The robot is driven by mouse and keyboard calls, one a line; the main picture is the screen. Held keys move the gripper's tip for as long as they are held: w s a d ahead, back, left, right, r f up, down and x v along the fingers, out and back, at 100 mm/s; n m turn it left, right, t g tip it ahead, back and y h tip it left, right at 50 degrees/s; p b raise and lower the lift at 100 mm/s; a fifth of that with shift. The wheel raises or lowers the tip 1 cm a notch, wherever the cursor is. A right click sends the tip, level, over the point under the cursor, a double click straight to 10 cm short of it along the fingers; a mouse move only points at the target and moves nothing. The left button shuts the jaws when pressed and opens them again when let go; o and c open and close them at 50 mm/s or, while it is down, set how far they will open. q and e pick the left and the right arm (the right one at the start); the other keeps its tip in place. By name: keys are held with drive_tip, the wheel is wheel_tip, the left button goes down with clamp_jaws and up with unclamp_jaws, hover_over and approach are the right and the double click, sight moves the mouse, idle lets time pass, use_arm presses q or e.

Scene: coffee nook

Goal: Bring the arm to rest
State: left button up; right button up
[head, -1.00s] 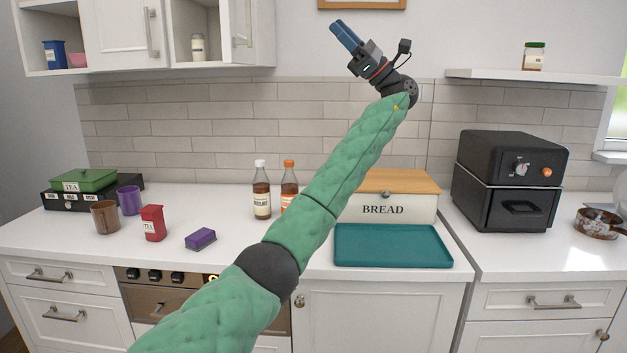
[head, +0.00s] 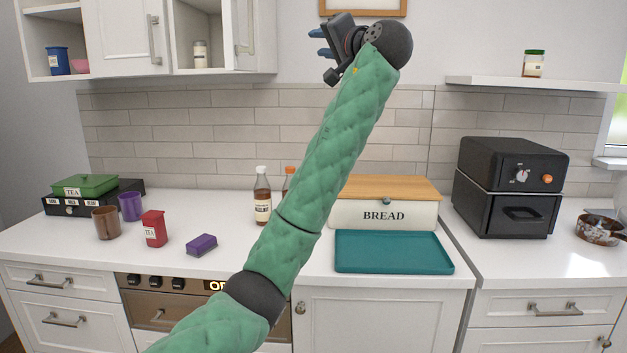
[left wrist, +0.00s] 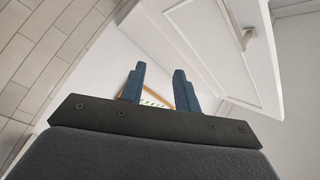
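My left arm, in a green padded sleeve, rises across the middle of the head view. Its gripper (head: 318,43) is high above the counter, in front of the wall below the picture frame, with its blue fingers pointing left. In the left wrist view the two fingers (left wrist: 157,88) stand apart with a gap between them and nothing held. My right gripper is not in view.
The counter holds a bread box (head: 388,215), a teal tray (head: 394,252), a black oven (head: 510,187), a syrup bottle (head: 262,198), a red tea tin (head: 154,229), a purple box (head: 202,245) and mugs (head: 106,222). Wall cabinets (head: 118,36) hang at upper left.

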use_arm(q)
drive_tip(key=s+a+f+g+h+p, duration=0.1)
drive_tip(key=s+a+f+h, duration=0.3)
drive_tip(key=f, duration=1.1)
drive_tip(key=s+a+f+g+h+p, duration=0.15)
drive_tip(key=s+f+h, duration=0.35)
drive_tip(key=f, duration=0.9)
drive_tip(key=s+a+f+g+h, duration=0.25)
drive_tip(key=s+f+h, duration=0.25)
drive_tip(key=f, duration=1)
drive_tip(key=s+a+f+n+g+y+p, duration=0.1)
drive_tip(key=s+a+f+g, duration=0.15)
drive_tip(key=s+f, duration=0.9)
drive_tip(key=s+a+f+n+g+p, duration=0.15)
drive_tip(key=s+a+f, duration=0.25)
drive_tip(key=s+f, duration=0.75)
drive_tip(key=s+a+f+g+p, duration=0.1)
drive_tip(key=s+f+g, duration=0.3)
drive_tip(key=s+f, duration=1.1)
drive_tip(key=shift+s+a+f+g, duration=0.25)
drive_tip(key=shift+s+g, duration=0.15)
drive_tip(key=shift+s, duration=0.85)
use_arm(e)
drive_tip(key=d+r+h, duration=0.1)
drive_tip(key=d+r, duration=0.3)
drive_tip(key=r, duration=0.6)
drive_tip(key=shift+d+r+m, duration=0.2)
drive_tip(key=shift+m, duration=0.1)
